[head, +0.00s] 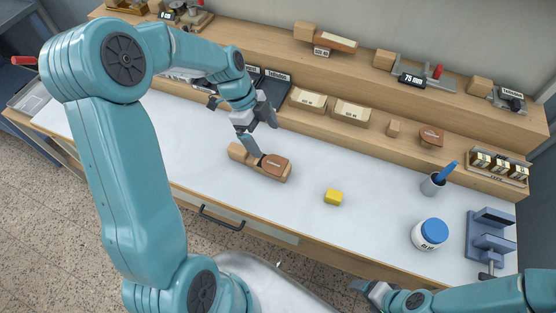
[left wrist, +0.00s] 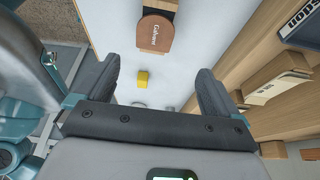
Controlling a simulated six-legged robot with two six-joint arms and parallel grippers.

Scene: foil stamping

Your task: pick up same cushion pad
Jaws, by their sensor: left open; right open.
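A brown pad (head: 277,165) with small lettering lies on a long wooden block (head: 238,153) on the white bench. In the left wrist view the pad (left wrist: 154,36) shows at the top, beyond the fingertips and not between them. A similar brown pad (head: 431,136) lies on the low wooden shelf at the right. I cannot tell from the lettering which is the cushion pad. My left gripper (head: 261,132) is open above the block, close to the pad; its fingers (left wrist: 158,82) are apart and empty. My right gripper (head: 370,289) is open at the bench's front edge.
A yellow block (head: 334,197) lies on the bench right of the pad. A blue-lidded jar (head: 430,234), a cup with a blue tool (head: 433,184) and a blue-grey clamp (head: 490,232) stand further right. Boxes line the wooden shelves behind. The front middle bench is clear.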

